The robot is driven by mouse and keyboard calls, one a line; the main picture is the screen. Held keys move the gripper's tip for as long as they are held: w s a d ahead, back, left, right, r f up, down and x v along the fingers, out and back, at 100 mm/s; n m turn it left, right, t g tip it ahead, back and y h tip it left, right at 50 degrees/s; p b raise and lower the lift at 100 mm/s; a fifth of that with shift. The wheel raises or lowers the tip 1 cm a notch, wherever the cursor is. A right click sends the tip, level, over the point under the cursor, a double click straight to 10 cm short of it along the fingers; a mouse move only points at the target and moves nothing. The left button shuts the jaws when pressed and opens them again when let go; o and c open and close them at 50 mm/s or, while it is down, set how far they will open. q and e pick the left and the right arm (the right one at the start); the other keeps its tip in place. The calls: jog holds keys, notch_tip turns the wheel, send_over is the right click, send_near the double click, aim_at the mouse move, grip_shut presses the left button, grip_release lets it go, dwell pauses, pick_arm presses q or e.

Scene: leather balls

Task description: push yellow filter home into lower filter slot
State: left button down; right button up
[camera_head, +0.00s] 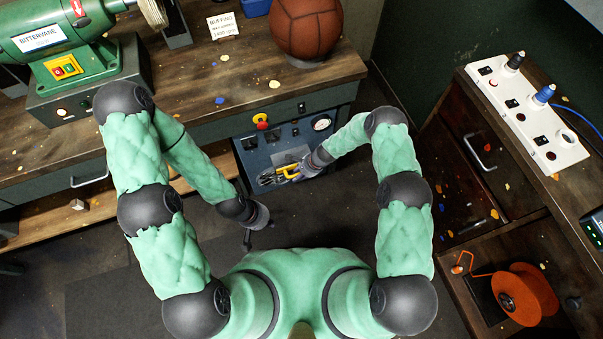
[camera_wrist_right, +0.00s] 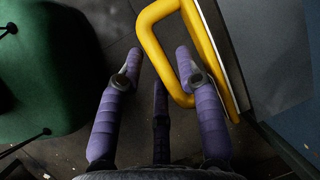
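The yellow filter shows as a yellow loop handle (camera_head: 289,171) at the blue-grey front of the unit under the bench. In the right wrist view the handle (camera_wrist_right: 158,55) is large, beside a grey panel edge. My right gripper (camera_head: 297,172) is at the handle. Its purple fingers (camera_wrist_right: 158,62) are spread, with one bar of the loop between the tips and the right finger across the loop's opening. No firm grip shows. My left gripper (camera_head: 248,238) hangs low and apart from the unit, small and dark; its fingers are unclear. The lower slot is not clearly visible.
The unit's panel has a red-yellow knob (camera_head: 262,122) and a gauge (camera_head: 322,123). Above is a bench with a green grinder (camera_head: 68,58) and a leather ball (camera_head: 306,25). A right-hand cabinet bears a power strip (camera_head: 525,113); an orange reel (camera_head: 524,294) sits below. A green rounded shape (camera_wrist_right: 40,75) lies left in the wrist view.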

grip_shut()
